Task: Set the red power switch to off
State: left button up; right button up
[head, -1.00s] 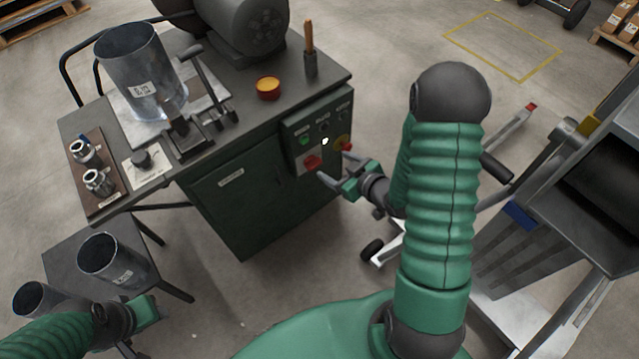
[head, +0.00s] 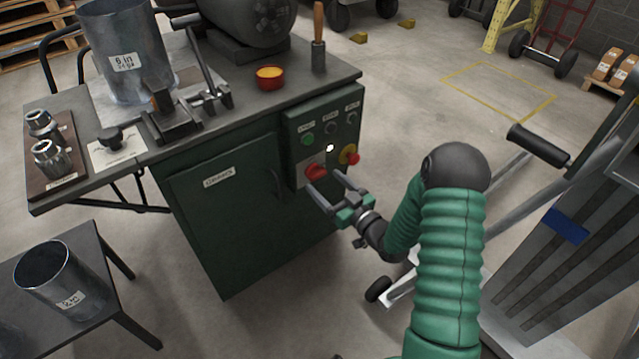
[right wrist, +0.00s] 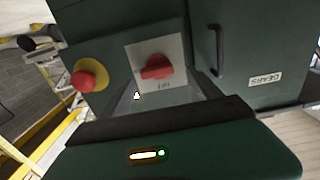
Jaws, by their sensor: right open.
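The red power switch (head: 315,171) is a red knob on a pale plate on the green cabinet's control panel. It also shows in the right wrist view (right wrist: 157,67), where its handle lies roughly sideways across the plate. Small lettering on the plate is hard to read. My right gripper (head: 324,180) is open and empty, its two fingers pointing at the switch from the front, just below and right of it. I cannot tell whether a fingertip touches the knob. My left gripper is out of view.
A red emergency button on a yellow base (head: 350,155) sits right of the switch, with a green button (head: 308,139) above. The cabinet door handle (head: 275,184) is to the left. A wheeled cart stands right of my arm. Open floor lies below the cabinet.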

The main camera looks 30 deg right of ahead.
aim_at(320, 176)
jog(key=w, duration=0.3)
jog(key=shift+d+f+b, duration=0.3)
jog(key=shift+d+b, duration=0.05)
jog(key=shift+w+r, duration=0.1)
jog(key=shift+w, duration=0.15)
jog(key=shift+a+r, duration=0.2)
jog(key=shift+a, duration=0.15)
jog(key=shift+d+f, duration=0.1)
jog(key=shift+d, duration=0.05)
jog(key=c, duration=1.4)
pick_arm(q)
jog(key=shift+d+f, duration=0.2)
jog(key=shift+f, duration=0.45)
